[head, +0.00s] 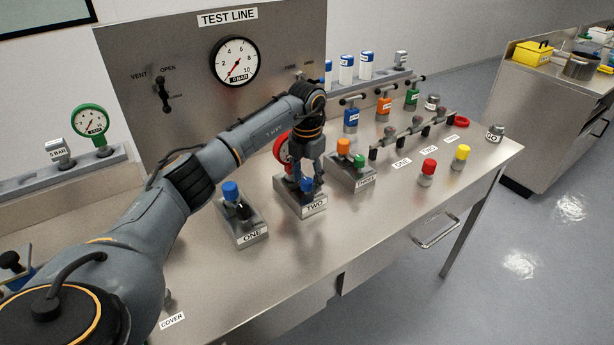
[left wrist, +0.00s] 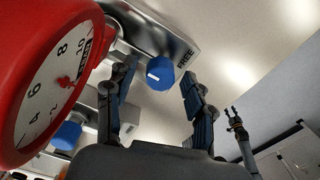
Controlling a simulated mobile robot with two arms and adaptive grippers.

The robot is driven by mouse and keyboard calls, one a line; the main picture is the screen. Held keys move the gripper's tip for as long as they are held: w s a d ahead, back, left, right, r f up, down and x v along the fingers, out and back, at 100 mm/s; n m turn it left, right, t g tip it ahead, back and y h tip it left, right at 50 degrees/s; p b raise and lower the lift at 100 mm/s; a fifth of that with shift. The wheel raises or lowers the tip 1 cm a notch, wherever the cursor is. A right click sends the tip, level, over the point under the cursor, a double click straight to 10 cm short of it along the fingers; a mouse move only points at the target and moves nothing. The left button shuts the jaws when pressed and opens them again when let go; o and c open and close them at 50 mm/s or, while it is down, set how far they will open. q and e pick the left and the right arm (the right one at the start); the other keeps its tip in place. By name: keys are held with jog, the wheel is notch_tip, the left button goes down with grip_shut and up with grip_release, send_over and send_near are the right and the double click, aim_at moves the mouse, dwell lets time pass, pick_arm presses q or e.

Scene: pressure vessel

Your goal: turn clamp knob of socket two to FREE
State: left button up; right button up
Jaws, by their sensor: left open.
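Socket two (head: 302,209) stands in the middle of the bench, marked TWO, with a red-rimmed gauge (head: 281,152) on it. Its blue clamp knob (head: 307,186) sits at the front of the block. In the left wrist view the knob (left wrist: 160,73) has a white mark and lies between the fingertips, beside the word FREE (left wrist: 185,59). My left gripper (head: 306,180) is open over the knob, with a gap on each side; contact is not visible. The red gauge (left wrist: 40,75) fills the left of that view. A small, distant gripper (left wrist: 233,115), seemingly my right, shows there too.
Socket one (head: 242,228) with a blue knob (head: 231,190) stands to the left. Socket three (head: 352,177) with orange and green parts stands close on the right. A red-capped piece (head: 428,170) and a yellow-capped piece (head: 462,156) stand farther right. The bench front is clear.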

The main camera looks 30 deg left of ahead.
pick_arm(q)
jog(key=shift+c, duration=0.9)
grip_shut()
pick_arm(e)
jog(key=shift+s, duration=0.7)
